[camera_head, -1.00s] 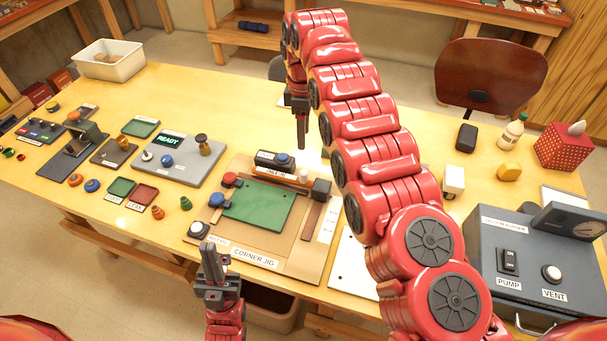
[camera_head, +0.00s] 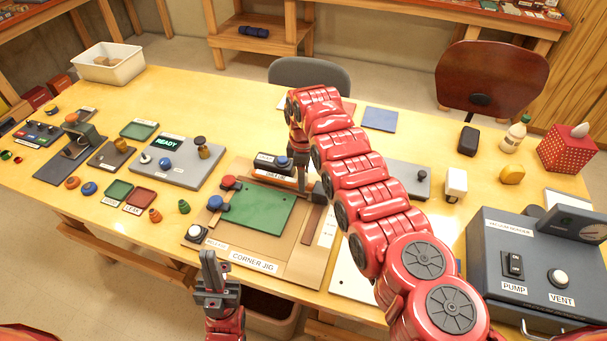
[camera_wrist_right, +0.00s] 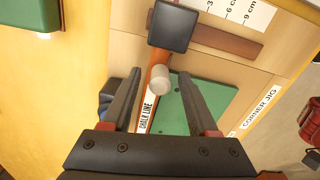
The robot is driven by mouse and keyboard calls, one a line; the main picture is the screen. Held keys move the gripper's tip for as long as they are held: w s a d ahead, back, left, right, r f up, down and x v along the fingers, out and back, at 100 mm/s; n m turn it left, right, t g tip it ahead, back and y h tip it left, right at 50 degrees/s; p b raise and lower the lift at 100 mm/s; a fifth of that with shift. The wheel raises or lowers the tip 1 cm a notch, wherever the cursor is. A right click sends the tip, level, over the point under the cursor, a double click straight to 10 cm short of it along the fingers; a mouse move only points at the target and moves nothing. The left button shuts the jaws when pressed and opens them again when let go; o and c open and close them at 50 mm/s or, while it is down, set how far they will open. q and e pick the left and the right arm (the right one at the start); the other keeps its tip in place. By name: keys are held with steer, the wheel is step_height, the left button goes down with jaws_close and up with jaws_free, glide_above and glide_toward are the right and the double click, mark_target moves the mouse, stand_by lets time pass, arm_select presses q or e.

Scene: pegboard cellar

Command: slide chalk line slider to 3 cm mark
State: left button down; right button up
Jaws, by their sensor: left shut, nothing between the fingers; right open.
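The chalk line unit is a dark box (camera_head: 266,162) with a blue button at the back of the corner jig (camera_head: 215,244). In the right wrist view, a pale round slider knob (camera_wrist_right: 160,82) sits on an orange-brown rail beside the "CHALK LINE" label (camera_wrist_right: 147,112), near a black end block (camera_wrist_right: 172,26). My right gripper (camera_wrist_right: 159,73) is open, its fingers on either side of the knob with visible gaps. In the head view, the right gripper (camera_head: 303,188) hides the knob. The scale strip (camera_wrist_right: 240,12) shows 3, 6 and 9 cm marks. My left gripper (camera_head: 208,257) is shut and empty before the jig.
A green plate (camera_head: 258,208) lies in the jig, with red and blue knobs at its left. A grey READY console (camera_head: 185,172) stands left. A vacuum box (camera_head: 530,270) with PUMP and VENT controls stands right.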

steer(key=shift+c, duration=0.3)
jaws_close()
stand_by(1.2)
